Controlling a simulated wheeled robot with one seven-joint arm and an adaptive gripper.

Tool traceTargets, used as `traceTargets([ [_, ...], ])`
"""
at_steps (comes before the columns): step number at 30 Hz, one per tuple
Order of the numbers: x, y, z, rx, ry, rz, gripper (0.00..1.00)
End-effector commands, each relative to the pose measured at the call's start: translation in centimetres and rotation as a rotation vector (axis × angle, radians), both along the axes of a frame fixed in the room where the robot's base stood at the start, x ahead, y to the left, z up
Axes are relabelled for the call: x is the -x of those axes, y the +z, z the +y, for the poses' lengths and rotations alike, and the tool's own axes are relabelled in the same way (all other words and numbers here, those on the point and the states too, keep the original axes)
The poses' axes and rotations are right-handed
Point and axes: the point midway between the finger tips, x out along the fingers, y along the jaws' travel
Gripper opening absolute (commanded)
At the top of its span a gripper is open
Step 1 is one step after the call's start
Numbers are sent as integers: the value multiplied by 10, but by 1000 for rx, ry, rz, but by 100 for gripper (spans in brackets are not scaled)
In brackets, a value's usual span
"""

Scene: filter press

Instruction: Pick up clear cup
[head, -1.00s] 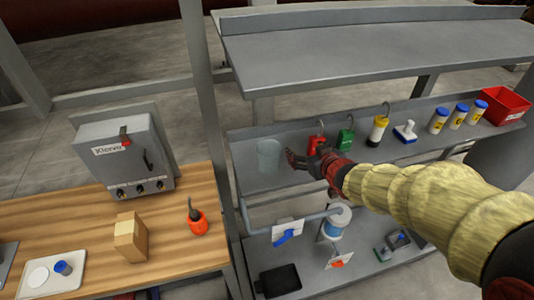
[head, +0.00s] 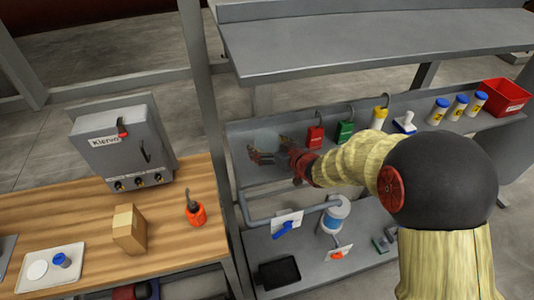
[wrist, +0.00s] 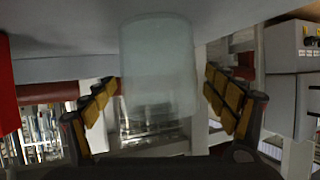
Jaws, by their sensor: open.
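The clear cup (wrist: 159,65) is a see-through, pale cylinder. In the wrist view it stands between the two spread fingers of my gripper (wrist: 162,92), with a small gap showing on the right; on the left, the finger pad is very close to its side. In the head view the cup (head: 266,136) shows only faintly on the left end of the middle shelf, partly hidden by my gripper (head: 265,151). My gripper is open, with its fingers on either side of the cup.
The middle shelf (head: 247,173) also holds a red padlock (head: 315,137), a green padlock (head: 345,131), several blue-capped bottles and a red bin (head: 507,97). An upper shelf (head: 350,45) overhangs behind. A grey post (head: 205,100) stands to the left.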

Motion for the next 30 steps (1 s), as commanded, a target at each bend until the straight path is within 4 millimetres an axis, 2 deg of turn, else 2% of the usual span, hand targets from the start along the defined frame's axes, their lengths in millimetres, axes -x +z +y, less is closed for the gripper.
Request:
traceTargets([
  [9, -3, -1, 2, 0, -1, 0, 85],
  [30, -3, -1, 2, 0, -1, -1, 45],
])
